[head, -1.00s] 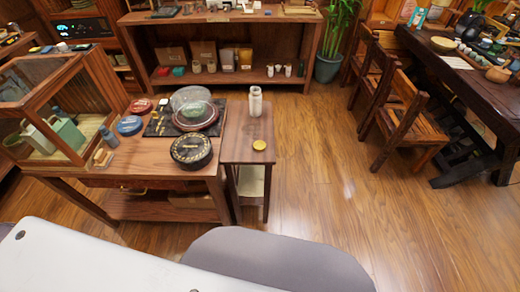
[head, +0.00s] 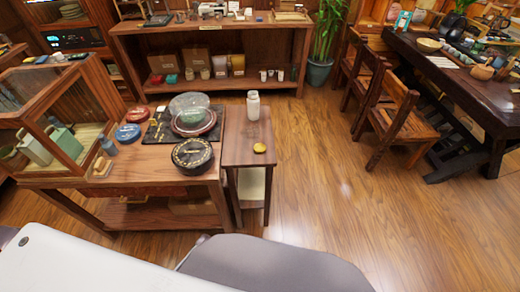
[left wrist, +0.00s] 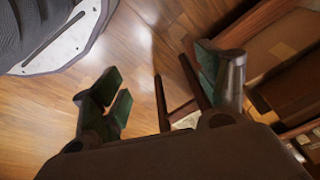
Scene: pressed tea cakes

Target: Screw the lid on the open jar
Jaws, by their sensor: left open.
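A pale open jar (head: 253,105) stands upright on the small side table (head: 238,155), towards its back. A round yellow lid (head: 260,148) lies flat on the same table, in front of the jar and apart from it. In the left wrist view my left gripper (left wrist: 165,88) is open with nothing between its fingers. It hangs over the floor, with table legs behind it. Neither jar nor lid can be made out in the left wrist view. Neither gripper shows in the head view.
A larger table (head: 130,175) adjoins the side table on the left, bearing a dark round tin (head: 192,155), a clear-domed dish (head: 193,115) and a glass-sided case (head: 50,125). A shelf (head: 215,85) stands behind. Chairs (head: 400,115) and a dark table (head: 470,95) stand right. The floor (head: 330,170) between is clear.

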